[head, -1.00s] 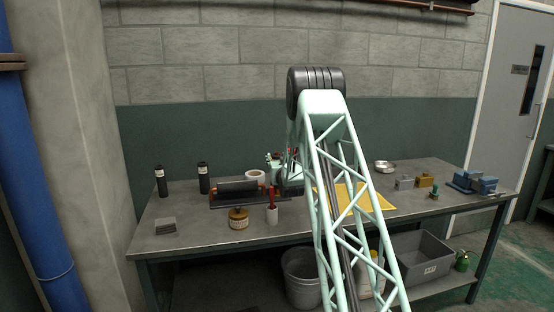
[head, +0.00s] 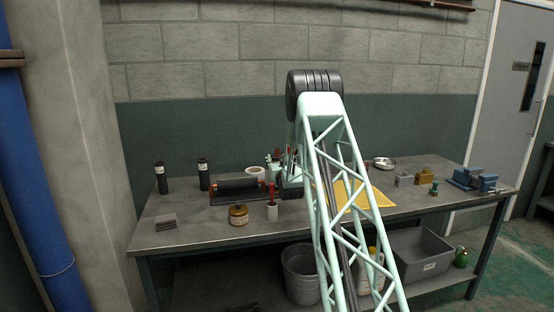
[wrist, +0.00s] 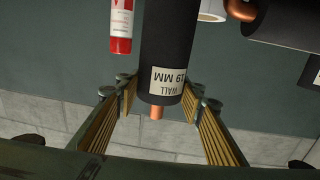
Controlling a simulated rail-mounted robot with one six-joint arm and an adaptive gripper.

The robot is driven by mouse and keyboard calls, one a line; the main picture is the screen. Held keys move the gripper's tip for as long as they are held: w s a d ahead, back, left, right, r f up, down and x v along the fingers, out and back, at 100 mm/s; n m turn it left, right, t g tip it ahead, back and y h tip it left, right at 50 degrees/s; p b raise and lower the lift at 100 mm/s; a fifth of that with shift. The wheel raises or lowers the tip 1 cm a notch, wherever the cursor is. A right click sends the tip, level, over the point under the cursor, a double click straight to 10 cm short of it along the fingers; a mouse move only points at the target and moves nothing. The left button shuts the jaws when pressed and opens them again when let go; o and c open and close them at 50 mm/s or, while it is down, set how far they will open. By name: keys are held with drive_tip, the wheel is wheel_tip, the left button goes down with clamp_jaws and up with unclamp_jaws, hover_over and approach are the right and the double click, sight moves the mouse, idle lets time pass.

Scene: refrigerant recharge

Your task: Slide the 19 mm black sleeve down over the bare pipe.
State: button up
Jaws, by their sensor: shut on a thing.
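In the wrist view a thick black sleeve (wrist: 169,45) carries a white label (wrist: 167,81) reading "WALL 19 MM", upside down in the picture. Bare copper pipe (wrist: 157,112) shows at the sleeve's lower end in the picture. My gripper (wrist: 161,92) has one ribbed finger on each side of this sleeve, near its labelled end, and is shut on it. In the head view my gripper (head: 291,187) is low over the bench, mostly behind my arm, and the held sleeve cannot be made out there. The sleeve's far end is cut off in the wrist view.
A second black tube (wrist: 283,20) with a copper end lies close at right, with a red-and-white tube (wrist: 121,25) at left. The bench's front left is fairly clear.

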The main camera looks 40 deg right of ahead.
drive_tip(key=shift+f, duration=0.35)
drive_tip(key=o, duration=1)
drive_tip(key=shift+v, duration=6)
